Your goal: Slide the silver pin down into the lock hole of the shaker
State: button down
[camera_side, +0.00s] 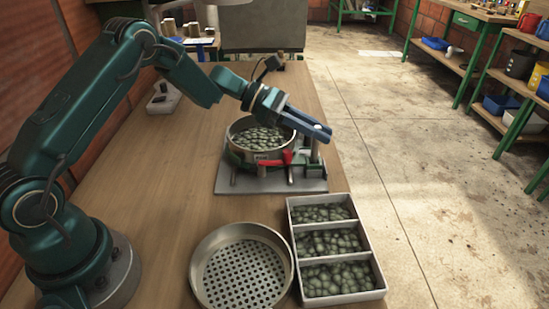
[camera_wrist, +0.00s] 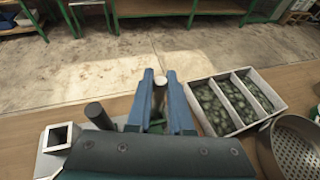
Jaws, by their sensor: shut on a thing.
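The shaker (camera_side: 250,155) is a round metal pan on a grey base plate (camera_side: 240,184), filled with green-grey beans, in the side view. My gripper (camera_side: 323,132) is above the right side of the base plate, its blue fingers shut on the silver pin (camera_side: 318,127). The round top of the pin also shows between the fingertips in the wrist view (camera_wrist: 160,78). The pin's lower end and the lock hole cannot be made out. An upright metal post (camera_side: 313,152) stands below the fingers. In the wrist view my gripper body hides most of the shaker.
A red lever (camera_side: 288,156) is at the pan's front. A three-part tray of beans (camera_side: 290,215) and an empty perforated sieve (camera_side: 200,255) stand nearer the camera. The wooden bench's right edge runs close by the base plate.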

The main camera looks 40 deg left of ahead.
jog(key=c, duration=0.8)
grip_release()
jog(key=shift+f, duration=0.1)
jog(key=shift+r, duration=0.45)
jog(key=v, duration=1.1)
jog(key=s+d+r+m+g+y, duration=0.2)
jog(key=s+d+m+y, duration=0.1)
jog(key=s+m, duration=0.25)
jog(key=s+d+r+m+g+y, duration=0.1)
jog(key=s+d+m+g+y, duration=0.1)
jog(key=s+d+m, duration=0.4)
jog(key=shift+s+a+f+m+t+y, duration=0.25)
jog(key=shift+s+a+m+t+y, duration=0.6)
jog(key=shift+s+m, duration=1.2)
jog(key=shift+s+a+f+m+t+y, duration=0.3)
jog(key=shift+s+a+m+y, duration=0.75)
jog(key=shift+s+m+y, duration=0.7)
jog(key=shift+s+a+f+m+t+y, duration=0.2)
jog(key=shift+s+a+m+t+y, duration=0.6)
jog(key=shift+s+m, duration=1.5)
